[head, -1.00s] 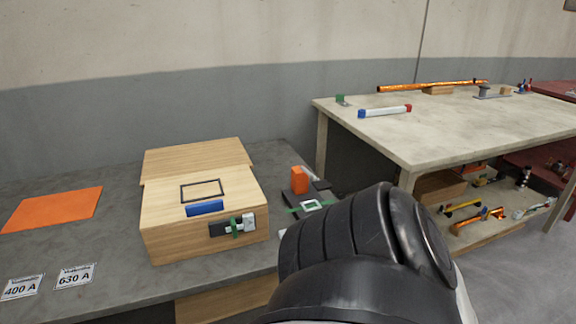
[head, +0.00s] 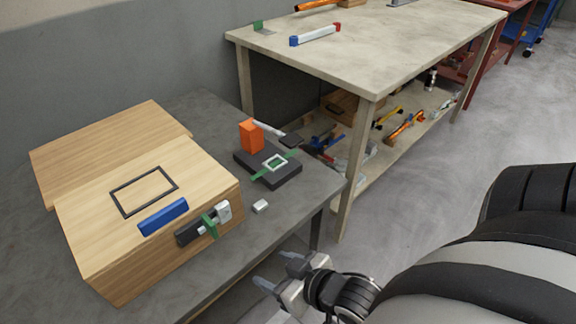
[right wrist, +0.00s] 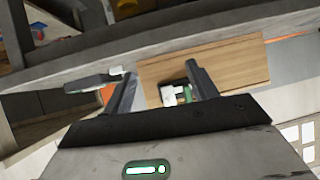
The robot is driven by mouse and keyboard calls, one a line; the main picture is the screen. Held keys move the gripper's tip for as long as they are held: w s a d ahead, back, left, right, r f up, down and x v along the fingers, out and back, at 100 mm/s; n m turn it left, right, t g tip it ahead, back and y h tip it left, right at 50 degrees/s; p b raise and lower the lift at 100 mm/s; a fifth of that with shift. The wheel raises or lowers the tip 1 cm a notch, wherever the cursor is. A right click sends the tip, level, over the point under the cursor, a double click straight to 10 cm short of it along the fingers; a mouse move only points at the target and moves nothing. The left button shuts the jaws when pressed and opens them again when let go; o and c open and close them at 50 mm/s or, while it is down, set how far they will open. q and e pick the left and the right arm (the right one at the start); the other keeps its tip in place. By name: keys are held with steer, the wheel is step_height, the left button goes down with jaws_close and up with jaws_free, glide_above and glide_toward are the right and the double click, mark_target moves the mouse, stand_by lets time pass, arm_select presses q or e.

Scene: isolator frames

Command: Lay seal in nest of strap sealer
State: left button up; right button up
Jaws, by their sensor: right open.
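The seal appears to be a small silver-grey piece (head: 261,206) lying on the dark bench, between the wooden box and the strap sealer. The strap sealer (head: 287,178) has a black base, an upright orange block and a lever with a dark end. A pale square frame (head: 275,163), apparently the nest, sits on its base with a green strip across it. My right gripper (head: 275,270) is open and empty at the bench's front edge, nearer than the seal and apart from it. Its two spread fingers also show in the right wrist view (right wrist: 163,88). My left gripper is not in view.
A wooden box (head: 85,235) with a blue handle and a latch with a green strip stands left on the bench (head: 225,110). A pale table (head: 375,50) with a loaded lower shelf stands behind. Bare bench surrounds the seal.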

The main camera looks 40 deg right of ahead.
steer(key=t+h, duration=0.1)
steer(key=t, duration=0.1)
glide_toward(260, 203)
steer(key=shift+w+f+m+b, duration=0.4)
steer(key=shift+w+f+b, duration=0.3)
steer(key=shift+w+b, duration=0.4)
steer(key=shift+b+x, duration=0.45)
steer(key=shift+x, duration=2.45)
steer(key=shift+a+r, duration=0.15)
steer(key=c, duration=1.1)
steer(key=shift+c, duration=0.2)
steer(key=shift+r, duration=0.1)
